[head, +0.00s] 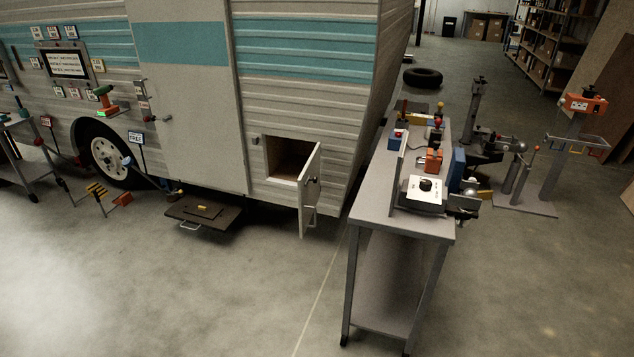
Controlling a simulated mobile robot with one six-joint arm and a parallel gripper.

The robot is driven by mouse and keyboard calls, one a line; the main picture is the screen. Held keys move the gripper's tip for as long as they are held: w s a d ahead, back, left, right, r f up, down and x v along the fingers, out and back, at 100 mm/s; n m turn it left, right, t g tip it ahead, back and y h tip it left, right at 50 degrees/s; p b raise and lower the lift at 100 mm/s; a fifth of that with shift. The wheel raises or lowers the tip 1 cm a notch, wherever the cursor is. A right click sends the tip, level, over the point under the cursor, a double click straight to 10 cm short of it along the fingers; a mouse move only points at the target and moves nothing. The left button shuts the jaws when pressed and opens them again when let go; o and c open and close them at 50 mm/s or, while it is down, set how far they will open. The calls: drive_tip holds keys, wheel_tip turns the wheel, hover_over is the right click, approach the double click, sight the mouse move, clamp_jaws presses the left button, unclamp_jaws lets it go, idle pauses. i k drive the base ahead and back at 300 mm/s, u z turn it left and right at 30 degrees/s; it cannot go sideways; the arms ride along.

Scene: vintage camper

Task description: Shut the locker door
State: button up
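The locker door (308,195) is a small pale panel low on the side of the camper, near its right corner. It stands wide open, swung outward from the right side of the locker opening (290,160). A dark latch or handle shows on the door's face near its top. The inside of the locker looks brown and empty where I can see it; its right part is hidden behind the door. My gripper does not show in the head view.
A grey metal workbench (376,205) with several tools stands close to the right of the door. The concrete floor (230,300) in front is clear. A stand with a crank (525,175) is farther right.

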sight(308, 195)
drive_tip(key=u, duration=0.05)
drive_tip(key=i, duration=1)
drive_tip(key=u, duration=0.5)
drive_tip(key=k, duration=0.15)
drive_tip(key=u, duration=2.15)
